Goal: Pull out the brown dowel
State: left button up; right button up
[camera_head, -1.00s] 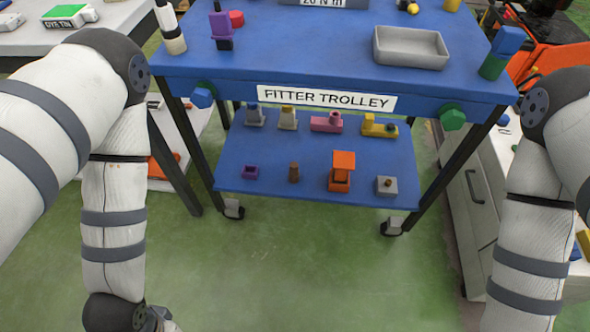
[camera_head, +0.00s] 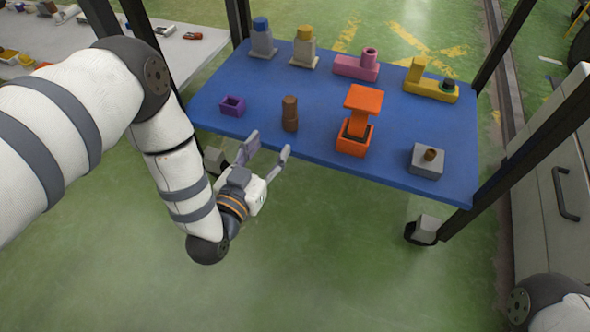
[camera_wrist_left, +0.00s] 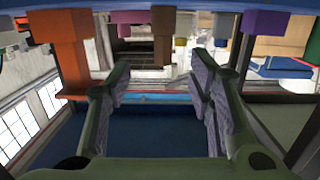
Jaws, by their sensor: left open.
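An upright brown dowel-like piece (camera_head: 290,113) stands near the front edge of the blue lower shelf. Its lower part looks slightly different from its top. A second, shorter brown peg (camera_head: 431,155) sits in a grey block (camera_head: 426,164) at the front right. My left gripper (camera_head: 268,146) is open and empty, just in front of the shelf edge, apart from the nearer brown piece. In the left wrist view, which looks upside down, the brown piece (camera_wrist_left: 162,38) lies ahead between the open fingers (camera_wrist_left: 160,68). My right gripper is out of view.
An orange piece (camera_head: 353,143) stands right of the brown piece, and a small purple open box (camera_head: 232,105) stands left. Grey, pink (camera_head: 357,66) and yellow (camera_head: 431,86) pieces line the back. Trolley legs flank the shelf; green floor in front is clear.

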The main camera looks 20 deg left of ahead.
aim_at(287, 109)
pick_arm(q)
jog(key=shift+t, duration=0.5)
jog(key=w+b, duration=0.1)
jog(key=w, duration=0.3)
jog(key=w+b, duration=0.2)
jog(key=w, duration=0.2)
jog(key=w+b, duration=0.2)
jog(key=w, duration=0.3)
jog(key=shift+w+d+r, duration=0.1)
jog(key=shift+r, duration=0.3)
jog(key=shift+w+r, duration=0.1)
jog(key=shift+w, duration=0.1)
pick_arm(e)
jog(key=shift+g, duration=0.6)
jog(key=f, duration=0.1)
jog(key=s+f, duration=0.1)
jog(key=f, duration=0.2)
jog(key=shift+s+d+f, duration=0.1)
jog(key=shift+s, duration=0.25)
pick_arm(q)
jog(key=shift+c, duration=0.5)
grip_shut()
